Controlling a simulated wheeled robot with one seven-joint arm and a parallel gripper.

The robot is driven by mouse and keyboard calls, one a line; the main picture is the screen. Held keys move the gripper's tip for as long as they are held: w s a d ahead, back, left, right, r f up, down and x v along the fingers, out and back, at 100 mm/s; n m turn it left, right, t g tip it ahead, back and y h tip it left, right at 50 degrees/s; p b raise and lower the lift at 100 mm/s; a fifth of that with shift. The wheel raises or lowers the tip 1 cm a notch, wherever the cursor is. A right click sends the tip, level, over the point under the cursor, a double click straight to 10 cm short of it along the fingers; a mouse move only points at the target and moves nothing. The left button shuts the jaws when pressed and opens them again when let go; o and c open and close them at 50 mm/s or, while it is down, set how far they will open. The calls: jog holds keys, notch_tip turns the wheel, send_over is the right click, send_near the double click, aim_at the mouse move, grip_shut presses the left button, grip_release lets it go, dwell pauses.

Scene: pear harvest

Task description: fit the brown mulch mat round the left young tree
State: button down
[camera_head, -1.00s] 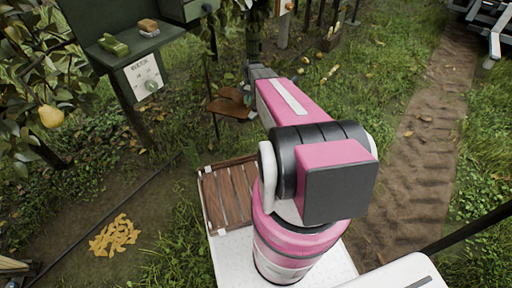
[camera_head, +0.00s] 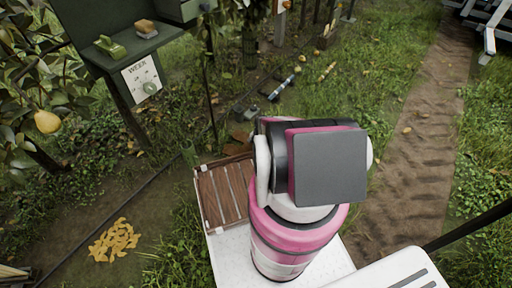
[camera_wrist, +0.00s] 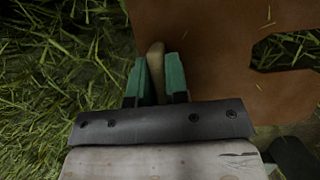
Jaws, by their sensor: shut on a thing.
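In the wrist view, my gripper (camera_wrist: 157,76) has its two green fingers closed on a short tan grip (camera_wrist: 155,57) at the edge of the brown mulch mat. The mat (camera_wrist: 213,55) spreads to the right over grass and has a dark slot opening at its right side. In the head view, a small part of the mat (camera_head: 239,138) shows just beyond my arm, which hides my gripper there. Thin upright stems or stakes (camera_head: 210,92) stand beyond it; I cannot tell which is the left young tree. No trunk shows inside the mat.
A slatted wooden crate (camera_head: 222,192) sits left of my arm. A yellow heap (camera_head: 114,240) lies lower left. Dark and pale objects (camera_head: 270,92) lie in the grass. A dirt track (camera_head: 415,130) runs right.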

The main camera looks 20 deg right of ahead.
aim_at(249, 148)
jog(key=shift+w+a+f, duration=0.35)
jog(key=shift+w+a, duration=0.25)
jog(key=shift+a, duration=0.05)
jog(key=shift+w+a+f, duration=0.35)
jog(key=shift+w+a, duration=0.2)
jog(key=shift+a, duration=0.05)
jog(key=shift+w+a+f, duration=0.35)
jog(key=shift+w+a, duration=0.25)
jog(key=shift+a, duration=0.05)
jog(key=shift+w+a, duration=2.15)
jog(key=shift+a, duration=0.25)
jog(key=shift+w+a, duration=2.15)
jog(key=shift+a, duration=0.25)
jog(key=shift+f, duration=0.9)
jog(key=c, duration=1.1)
grip_release()
jog(key=shift+o, duration=0.2)
jog(key=shift+r, duration=0.1)
jog(key=shift+r, duration=2.9)
